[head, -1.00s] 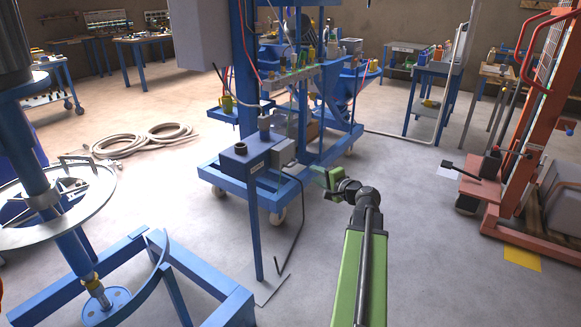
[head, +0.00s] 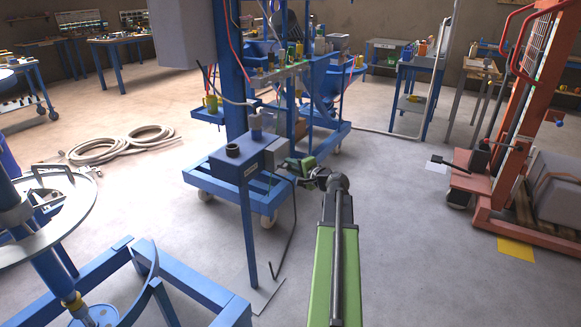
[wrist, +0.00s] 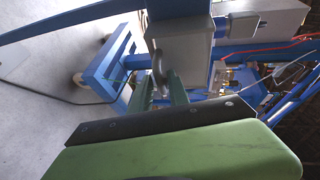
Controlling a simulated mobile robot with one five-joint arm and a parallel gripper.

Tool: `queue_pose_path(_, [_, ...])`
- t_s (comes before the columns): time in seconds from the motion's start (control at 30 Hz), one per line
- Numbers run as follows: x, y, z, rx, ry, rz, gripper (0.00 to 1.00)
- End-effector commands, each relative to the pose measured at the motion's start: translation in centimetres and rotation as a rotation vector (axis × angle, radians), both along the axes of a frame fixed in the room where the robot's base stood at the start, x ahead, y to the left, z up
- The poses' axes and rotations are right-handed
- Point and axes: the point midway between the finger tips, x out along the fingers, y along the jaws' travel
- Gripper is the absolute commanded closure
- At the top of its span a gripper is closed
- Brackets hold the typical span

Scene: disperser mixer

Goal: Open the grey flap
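A small grey box-shaped cover, which seems to be the grey flap (head: 276,153), is on the right side of the blue box (head: 235,166) on a blue post. In the wrist view the grey flap (wrist: 180,42) is straight ahead, with a dark curved piece like a handle (wrist: 158,66) at its near side. My gripper (head: 296,166) is just right of the flap. In the wrist view my gripper's green fingers (wrist: 160,94) are apart, close to the dark piece. I cannot tell whether they touch it.
A bent dark rod (head: 291,225) hangs below the box, near my arm. A blue wheeled frame (head: 215,190) stands behind it. A blue machine with a round plate (head: 60,215) is at the left, an orange lifter (head: 500,130) at the right. The floor right of my arm is clear.

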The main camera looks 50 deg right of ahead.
Motion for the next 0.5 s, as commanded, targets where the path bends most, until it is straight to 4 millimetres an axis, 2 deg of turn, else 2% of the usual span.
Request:
queue_pose_path(0.03, [0.0, 0.02, 0.0, 0.0, 0.0, 0.0, 0.86])
queue_pose_path(0.13, [0.0, 0.03, 0.0, 0.0, 0.0, 0.0, 0.99])
queue_pose_path(0.5, [-0.01, 0.03, -0.01, 0.0, 0.0, 0.001, 1.0])
